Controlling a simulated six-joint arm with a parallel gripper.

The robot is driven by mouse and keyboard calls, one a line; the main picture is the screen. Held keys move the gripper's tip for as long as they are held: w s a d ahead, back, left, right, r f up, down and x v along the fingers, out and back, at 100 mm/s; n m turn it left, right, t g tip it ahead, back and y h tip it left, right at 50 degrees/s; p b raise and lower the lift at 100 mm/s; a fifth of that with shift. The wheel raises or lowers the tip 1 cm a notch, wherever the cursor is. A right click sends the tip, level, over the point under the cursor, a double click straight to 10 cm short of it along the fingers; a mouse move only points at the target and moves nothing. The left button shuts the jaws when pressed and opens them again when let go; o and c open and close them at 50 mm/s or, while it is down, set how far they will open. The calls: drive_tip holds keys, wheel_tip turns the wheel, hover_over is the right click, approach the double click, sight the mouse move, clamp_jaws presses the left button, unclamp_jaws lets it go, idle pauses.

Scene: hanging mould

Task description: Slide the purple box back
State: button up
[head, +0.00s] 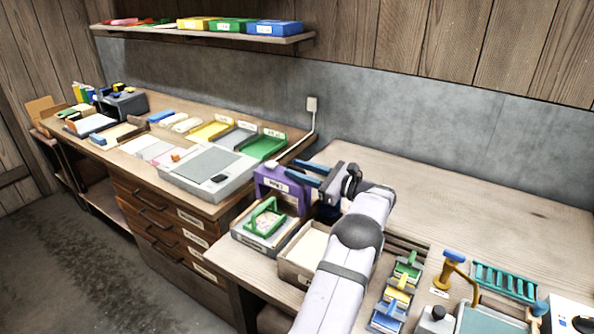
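The purple box (268,187) has a pale label on its front and stands near the middle of the head view, at the left end of the right-hand worktop. A tray (240,240) with a green-handled frame (265,218) sits in front of it. My gripper (291,171) reaches in from the right, with its two blue fingers apart and pointing left over the top right of the purple box. I see nothing between the fingers. I cannot tell whether they touch the box. The box's right side is partly hidden by my gripper.
A grey flat device (208,172) stands left of the purple box, with a green tray (266,146) behind it. An open wooden tray (303,252) is on the right. The worktop's back right (480,200) is clear.

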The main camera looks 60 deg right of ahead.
drive_tip(key=s+b, duration=0.1)
drive_tip(key=s, duration=0.5)
drive_tip(key=shift+s+b, duration=0.3)
